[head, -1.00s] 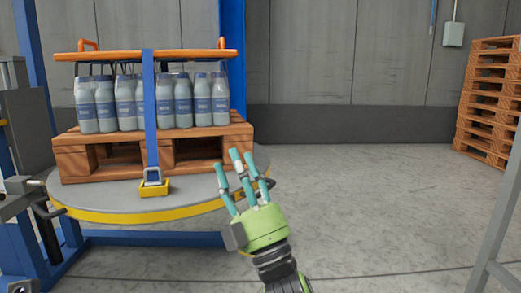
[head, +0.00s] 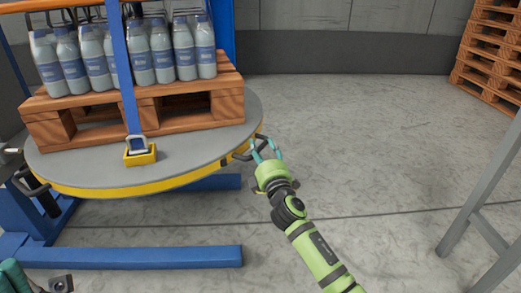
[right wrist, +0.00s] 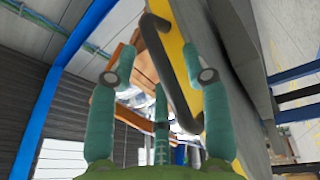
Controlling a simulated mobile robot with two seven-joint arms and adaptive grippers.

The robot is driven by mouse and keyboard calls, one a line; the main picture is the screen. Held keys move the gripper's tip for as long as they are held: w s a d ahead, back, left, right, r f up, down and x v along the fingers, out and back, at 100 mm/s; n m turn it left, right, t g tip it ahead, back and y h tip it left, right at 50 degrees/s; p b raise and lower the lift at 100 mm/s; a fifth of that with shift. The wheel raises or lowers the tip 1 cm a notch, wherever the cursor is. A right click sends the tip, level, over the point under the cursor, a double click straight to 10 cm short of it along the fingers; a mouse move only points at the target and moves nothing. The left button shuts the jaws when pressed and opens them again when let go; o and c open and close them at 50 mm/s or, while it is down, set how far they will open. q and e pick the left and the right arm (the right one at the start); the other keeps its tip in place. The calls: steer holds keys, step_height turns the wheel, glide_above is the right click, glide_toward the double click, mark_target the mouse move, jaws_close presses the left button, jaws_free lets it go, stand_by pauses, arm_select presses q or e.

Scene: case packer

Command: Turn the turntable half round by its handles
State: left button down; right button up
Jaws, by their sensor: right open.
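The turntable (head: 200,150) is a round grey plate with a yellow rim, at the left of the head view. A dark handle (head: 240,156) sticks out of its rim at the right; another dark handle (head: 32,186) is at the left. My right gripper (head: 266,146) is at the right handle, fingers open. In the right wrist view the dark handle bar (right wrist: 168,72) runs between the spread fingers (right wrist: 160,80) beside the yellow rim; I see no grip on it. My left gripper (head: 14,278) shows only partly at the lower left corner; its fingertips are not clear.
A wooden pallet (head: 190,107) with several strapped bottles (head: 160,52) stands on the turntable. A blue base frame (head: 130,257) lies below. Stacked pallets (head: 490,60) stand at far right, a grey post (head: 483,190) nearer. The floor between is clear.

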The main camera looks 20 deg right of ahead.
steer(key=shift+w+r, duration=0.15)
steer(key=shift+w, duration=0.5)
jaws_close()
